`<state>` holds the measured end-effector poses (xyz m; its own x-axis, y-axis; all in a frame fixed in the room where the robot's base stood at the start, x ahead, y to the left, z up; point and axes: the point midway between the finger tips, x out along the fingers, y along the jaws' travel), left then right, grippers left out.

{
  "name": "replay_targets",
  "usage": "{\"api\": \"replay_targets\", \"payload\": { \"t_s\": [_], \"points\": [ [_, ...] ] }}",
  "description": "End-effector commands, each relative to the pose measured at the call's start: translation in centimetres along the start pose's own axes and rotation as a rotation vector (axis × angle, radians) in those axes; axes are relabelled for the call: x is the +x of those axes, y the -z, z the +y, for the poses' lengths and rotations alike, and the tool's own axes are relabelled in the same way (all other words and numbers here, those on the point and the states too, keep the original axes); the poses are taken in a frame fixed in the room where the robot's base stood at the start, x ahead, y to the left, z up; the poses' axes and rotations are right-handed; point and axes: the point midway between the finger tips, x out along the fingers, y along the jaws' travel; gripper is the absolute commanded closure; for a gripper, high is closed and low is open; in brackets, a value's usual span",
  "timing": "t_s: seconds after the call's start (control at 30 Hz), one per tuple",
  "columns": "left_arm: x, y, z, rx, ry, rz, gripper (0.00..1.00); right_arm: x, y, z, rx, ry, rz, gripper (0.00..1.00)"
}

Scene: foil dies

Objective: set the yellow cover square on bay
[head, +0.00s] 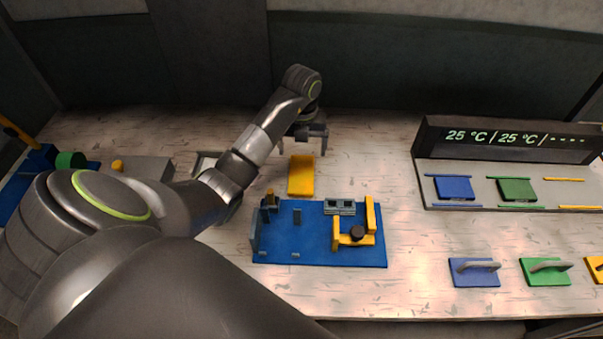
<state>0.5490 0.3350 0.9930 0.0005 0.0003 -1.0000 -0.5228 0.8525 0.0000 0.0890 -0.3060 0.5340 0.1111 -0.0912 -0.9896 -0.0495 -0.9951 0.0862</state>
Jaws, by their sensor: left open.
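The yellow cover (594,263) lies on the table at the right edge of the head view, mostly cut off by the frame. The yellow bay is marked by two thin yellow rails (563,180) on the grey panel at the right; the surface showing between them is bare grey, and its right part is cut off. My left gripper (309,151) is open and empty, with its fingers pointing down behind a yellow block (300,178). It is far to the left of the cover and bay. My right gripper is not in view.
A blue fixture board (290,250) with yellow brackets stands at the centre. Blue (474,272) and green (545,271) handled covers lie at the right front. Blue (455,187) and green (516,189) plates sit on the panel under a dark display (510,137). Table between board and panel is clear.

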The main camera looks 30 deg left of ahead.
Motion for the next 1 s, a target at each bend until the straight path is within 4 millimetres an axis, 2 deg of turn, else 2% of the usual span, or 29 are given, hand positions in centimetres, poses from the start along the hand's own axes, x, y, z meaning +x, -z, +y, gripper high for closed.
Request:
{"api": "replay_targets", "payload": {
  "t_s": [0.03,0.1,0.37,0.47,0.6,0.8,1.0],
  "points": [
    [1.2,0.0,0.0,0.0,0.0,0.0,0.11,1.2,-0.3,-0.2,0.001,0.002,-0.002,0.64],
    [2.0,0.0,0.0,0.0,0.0,0.0,0.11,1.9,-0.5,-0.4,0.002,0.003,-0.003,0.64],
    [3.3,0.1,0.0,0.0,0.0,0.0,0.11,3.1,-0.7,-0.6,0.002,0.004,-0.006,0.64],
    [4.5,0.3,0.0,0.0,0.0,0.001,0.11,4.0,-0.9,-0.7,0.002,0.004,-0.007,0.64],
    [5.8,0.8,0.1,-0.002,-0.001,0.005,0.11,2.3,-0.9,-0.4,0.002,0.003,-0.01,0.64],
    [7.9,0.7,0.1,-0.001,-0.001,0.002,0.11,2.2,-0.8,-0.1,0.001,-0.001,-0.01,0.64],
    [8.0,0.6,0.1,0.0,0.0,0.0,0.11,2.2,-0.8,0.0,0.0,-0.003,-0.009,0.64]
  ]
}}
